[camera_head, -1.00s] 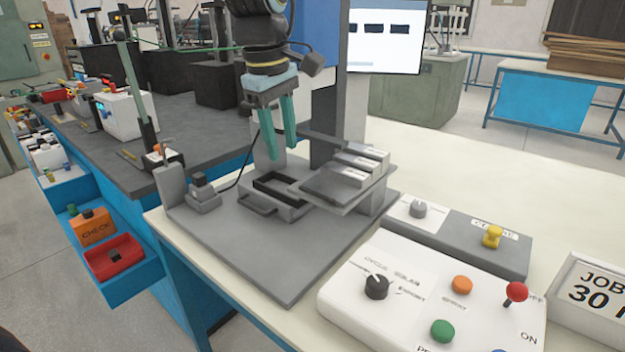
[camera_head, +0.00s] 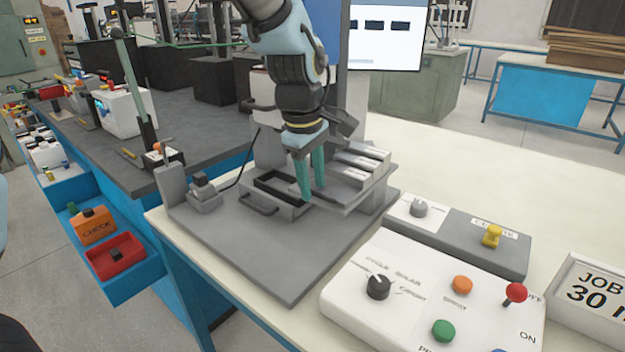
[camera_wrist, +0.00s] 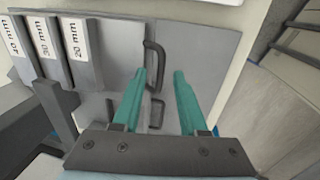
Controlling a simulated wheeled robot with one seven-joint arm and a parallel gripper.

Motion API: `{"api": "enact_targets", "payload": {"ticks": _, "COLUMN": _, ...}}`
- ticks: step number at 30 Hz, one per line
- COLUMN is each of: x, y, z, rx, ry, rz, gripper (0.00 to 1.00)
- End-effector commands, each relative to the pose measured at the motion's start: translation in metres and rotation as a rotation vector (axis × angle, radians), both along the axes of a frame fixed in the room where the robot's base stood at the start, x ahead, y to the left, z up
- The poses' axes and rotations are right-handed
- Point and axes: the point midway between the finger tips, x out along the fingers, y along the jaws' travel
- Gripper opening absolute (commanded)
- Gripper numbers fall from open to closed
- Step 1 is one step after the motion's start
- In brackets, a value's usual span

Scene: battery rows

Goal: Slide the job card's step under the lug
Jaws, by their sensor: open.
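The job card (camera_head: 592,288) stands at the right edge of the head view and reads "JOB 30", with the rest cut off. Three grey step blocks lie side by side on the fixture; the wrist view shows labels 40 mm (camera_wrist: 14,35), 30 mm (camera_wrist: 45,38) and 20 mm (camera_wrist: 75,38). My gripper (camera_head: 312,193) is open and empty, fingers pointing down, low over the fixture in front of the steps. In the wrist view my gripper (camera_wrist: 160,75) has a dark bar handle (camera_wrist: 153,58) showing between its fingers; I cannot tell whether they touch it. I cannot make out the lug.
The grey base plate (camera_head: 285,280) is bare at the front. A tray with a handle (camera_head: 258,207) sits left of my gripper. The white control panel (camera_head: 400,325) with knob and buttons is front right, with a grey switch box (camera_head: 455,238) behind it.

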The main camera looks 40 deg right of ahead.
Motion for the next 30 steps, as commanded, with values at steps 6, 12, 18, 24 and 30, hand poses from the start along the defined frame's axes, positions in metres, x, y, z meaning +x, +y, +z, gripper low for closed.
{"api": "enact_targets", "payload": {"ticks": 6, "x": 0.0001, "y": -0.0002, "z": -0.0022, "rx": 0.0, "ry": 0.0, "rz": 0.0, "gripper": 0.42}}
{"api": "enact_targets", "payload": {"ticks": 12, "x": 0.0, "y": -0.0001, "z": -0.002, "rx": 0.0, "ry": 0.0, "rz": 0.0, "gripper": 0.29}}
{"api": "enact_targets", "payload": {"ticks": 18, "x": 0.0, "y": -0.0001, "z": -0.0018, "rx": 0.0, "ry": 0.0, "rz": 0.0, "gripper": 0.06}}
{"api": "enact_targets", "payload": {"ticks": 24, "x": 0.0, "y": -0.0001, "z": -0.0018, "rx": 0.0, "ry": 0.0, "rz": 0.0, "gripper": 0.0}}
{"api": "enact_targets", "payload": {"ticks": 30, "x": 0.0, "y": -0.0001, "z": -0.0017, "rx": 0.0, "ry": 0.0, "rz": 0.0, "gripper": 0.0}}
